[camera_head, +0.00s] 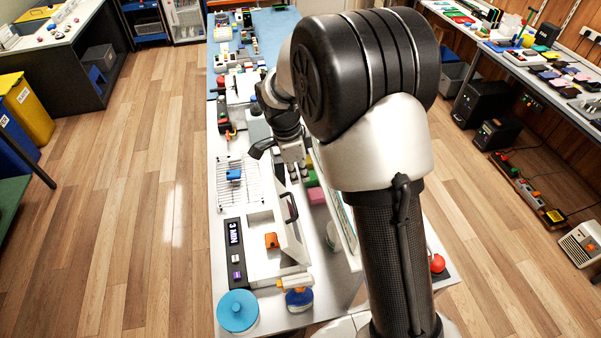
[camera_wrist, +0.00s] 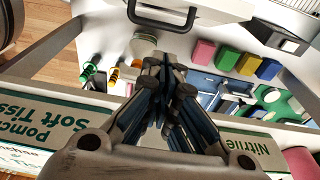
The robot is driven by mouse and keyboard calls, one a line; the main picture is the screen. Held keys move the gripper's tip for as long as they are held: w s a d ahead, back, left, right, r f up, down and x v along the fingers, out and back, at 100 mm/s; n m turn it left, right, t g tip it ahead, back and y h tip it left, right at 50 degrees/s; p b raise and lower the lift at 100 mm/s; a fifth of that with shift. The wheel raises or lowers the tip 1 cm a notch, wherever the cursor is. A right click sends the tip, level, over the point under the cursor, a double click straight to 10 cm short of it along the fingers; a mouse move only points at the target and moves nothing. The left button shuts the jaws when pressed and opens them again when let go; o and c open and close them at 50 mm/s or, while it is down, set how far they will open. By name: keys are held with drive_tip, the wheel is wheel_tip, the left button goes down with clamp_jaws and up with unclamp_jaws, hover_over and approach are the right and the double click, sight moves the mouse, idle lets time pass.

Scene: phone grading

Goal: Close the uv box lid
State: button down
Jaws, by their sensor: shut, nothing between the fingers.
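The UV box (camera_head: 262,272) is a white box with a dark panel reading "3 MIN" on its left side. Its lid (camera_head: 289,240) stands open, tilted up along the right side, with a dark handle (camera_head: 290,206). An orange item (camera_head: 271,241) lies inside the box. My gripper (camera_head: 298,176) is just beyond the lid's far end, apart from the handle in the picture. In the wrist view my gripper (camera_wrist: 168,62) is shut and empty. The dark handle (camera_wrist: 160,18) on a pale panel shows at the top there, beyond the fingertips.
A wire rack (camera_head: 238,190) with a blue item lies beyond the box. A blue round container (camera_head: 238,311) and a blue-orange bottle (camera_head: 299,298) stand near the front edge. Tissue and nitrile boxes (camera_wrist: 50,128) show below my fingers.

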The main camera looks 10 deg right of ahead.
wheel_tip(320, 180, down, 9)
drive_tip(key=d, duration=0.1)
drive_tip(key=shift+d+f+b, duration=0.2)
drive_tip(key=shift+d+b, duration=0.05)
drive_tip(key=shift+b, duration=0.15)
drive_tip(key=shift+s+a, duration=0.1)
drive_tip(key=shift+a, duration=0.05)
drive_tip(key=shift+a+f+h+b, duration=1)
drive_tip(key=shift+a+f+b, duration=0.65)
drive_tip(key=shift+a+b, duration=1.3)
drive_tip(key=shift+a+f+h+b, duration=1)
drive_tip(key=shift+a+f+b, duration=0.65)
drive_tip(key=shift+a+b, duration=1.25)
drive_tip(key=shift+a+f+h+b, duration=1)
drive_tip(key=shift+a+f+b, duration=0.65)
drive_tip(key=shift+a+b, duration=1.3)
drive_tip(key=shift+a+p, duration=0.4)
drive_tip(key=shift+a, duration=0.05)
